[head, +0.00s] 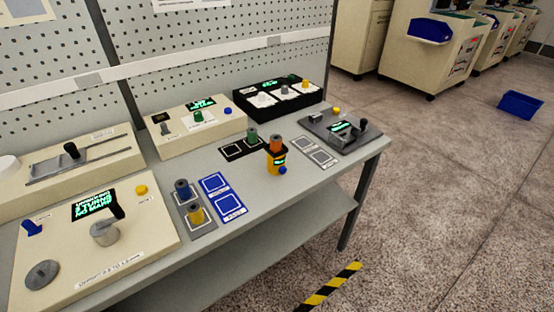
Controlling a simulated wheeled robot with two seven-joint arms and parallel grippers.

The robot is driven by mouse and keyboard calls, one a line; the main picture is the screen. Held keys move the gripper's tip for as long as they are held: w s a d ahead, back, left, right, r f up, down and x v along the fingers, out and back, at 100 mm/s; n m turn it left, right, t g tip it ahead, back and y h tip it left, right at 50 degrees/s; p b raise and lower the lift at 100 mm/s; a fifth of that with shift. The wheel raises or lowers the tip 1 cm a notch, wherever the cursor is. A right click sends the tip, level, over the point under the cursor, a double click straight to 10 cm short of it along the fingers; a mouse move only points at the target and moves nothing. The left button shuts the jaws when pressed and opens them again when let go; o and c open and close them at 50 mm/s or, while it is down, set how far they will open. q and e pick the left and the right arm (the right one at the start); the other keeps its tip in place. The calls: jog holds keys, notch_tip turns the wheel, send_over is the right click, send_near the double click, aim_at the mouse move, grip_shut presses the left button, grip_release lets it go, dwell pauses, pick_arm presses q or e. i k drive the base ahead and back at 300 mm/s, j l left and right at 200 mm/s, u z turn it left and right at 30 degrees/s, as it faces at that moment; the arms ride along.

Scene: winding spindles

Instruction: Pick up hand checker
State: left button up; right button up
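A small upright yellow and black device (273,164) with a small green display stands on the grey workbench (330,166) near its front edge. It looks like the hand checker. An orange cylinder (276,143) sits at its top, and a blue round part (283,170) shows at its lower front. Neither of my grippers is in view, and nothing is touching the device.
Blue marked pads (222,193) and a grey holder with blue and yellow spindles (195,214) lie left of the device. A green spindle (252,137) is behind it. A grey display unit (340,128) stands to the right. Cream machines (95,248) fill the bench's left.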

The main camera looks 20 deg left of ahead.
aim_at(275, 161)
jog(key=i+l+u, duration=0.2)
jog(key=u, duration=0.15)
jog(key=i+l+u, duration=0.2)
jog(key=l+u, duration=0.15)
jog(key=i+l+u, duration=0.15)
jog(key=l+u, duration=0.55)
jog(key=i+l+u, duration=0.1)
jog(key=l+u, duration=0.25)
jog(key=k+l, duration=0.35)
jog(key=l, duration=0.3)
